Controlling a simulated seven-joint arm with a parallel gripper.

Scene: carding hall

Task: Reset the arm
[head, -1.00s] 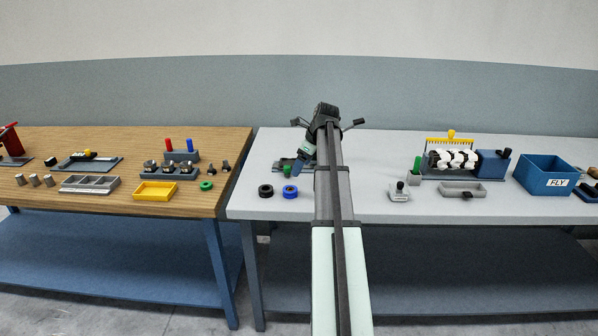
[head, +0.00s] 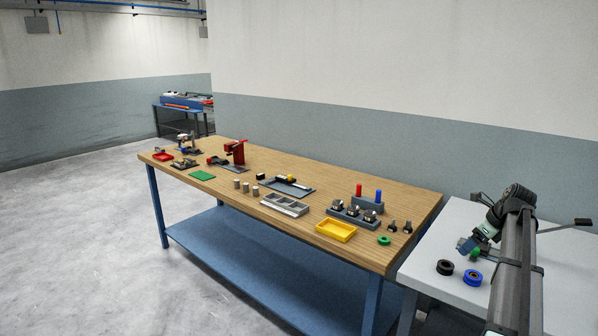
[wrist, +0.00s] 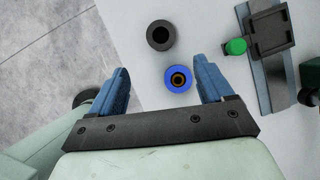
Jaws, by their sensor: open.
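My gripper (wrist: 163,88) is open in the wrist view, its two blue fingers apart with nothing between them. It points down over the pale grey table (head: 433,248). A blue ring (wrist: 178,78) with a dark centre lies on the table below, seen between the fingertips. In the head view the blue ring (head: 472,278) lies near the table's front left part, and my gripper (head: 466,246) is above and behind it, partly hidden by my arm. A black ring (head: 445,267) lies left of the blue one. It also shows in the wrist view (wrist: 160,36).
A green knob (wrist: 235,46) and a grey rail with a dark block (wrist: 270,32) stand right of the rings. A wooden bench (head: 290,232) on the left holds a yellow tray (head: 337,230), a grey divided tray (head: 284,205) and several small parts. Open floor (head: 80,250) lies farther left.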

